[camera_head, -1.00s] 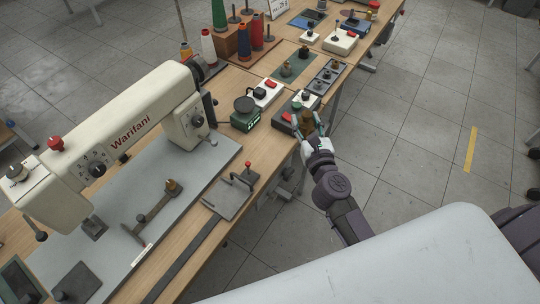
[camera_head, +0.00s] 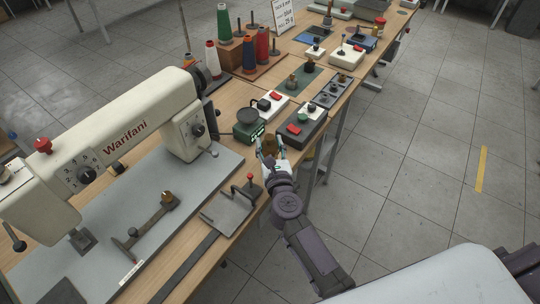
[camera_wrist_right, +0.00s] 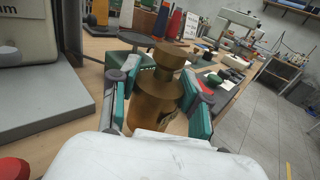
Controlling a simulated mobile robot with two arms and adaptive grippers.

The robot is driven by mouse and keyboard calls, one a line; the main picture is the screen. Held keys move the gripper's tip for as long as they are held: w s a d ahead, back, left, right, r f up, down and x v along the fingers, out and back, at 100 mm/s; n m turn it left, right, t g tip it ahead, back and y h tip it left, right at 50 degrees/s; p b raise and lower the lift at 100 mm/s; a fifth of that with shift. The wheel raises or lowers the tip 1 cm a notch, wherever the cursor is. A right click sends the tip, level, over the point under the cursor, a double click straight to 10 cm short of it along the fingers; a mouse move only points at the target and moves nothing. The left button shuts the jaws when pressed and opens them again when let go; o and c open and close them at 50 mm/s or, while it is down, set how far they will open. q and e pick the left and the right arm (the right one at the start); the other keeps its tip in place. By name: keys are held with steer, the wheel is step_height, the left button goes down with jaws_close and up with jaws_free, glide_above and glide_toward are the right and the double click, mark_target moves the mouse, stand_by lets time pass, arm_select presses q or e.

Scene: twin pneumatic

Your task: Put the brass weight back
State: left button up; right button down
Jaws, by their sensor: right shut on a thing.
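The brass weight (camera_head: 270,145) is a knobbed cylinder, upright between the fingers of my right gripper (camera_head: 269,151). The right wrist view shows the brass weight (camera_wrist_right: 156,92) large, with the teal finger pads of the gripper (camera_wrist_right: 158,105) shut on its two sides. In the head view it is at the table's front edge, just in front of the green scale (camera_head: 249,133), whose round dark pan (camera_head: 249,116) looks empty. A dark tray (camera_head: 345,93) with several small weights lies further back to the right. My left gripper is not in view.
A dark box with a red switch (camera_head: 294,129) stands right of the gripper. A green mat (camera_head: 301,75) with small brass pieces lies behind. The sewing machine (camera_head: 125,130) and a grey plate with a red-knobbed lever (camera_head: 230,208) are to the left. Thread spools (camera_head: 248,53) stand further back.

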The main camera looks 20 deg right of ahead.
mark_target(270, 152)
step_height(270, 152, down, 3)
steer(key=shift+w+f+b, duration=0.1)
steer(key=shift+b, duration=0.6)
steer(key=shift+f, duration=0.1)
steer(key=c, duration=0.5)
jaws_free()
steer(key=shift+f, duration=0.1)
steer(key=shift+c, duration=0.2)
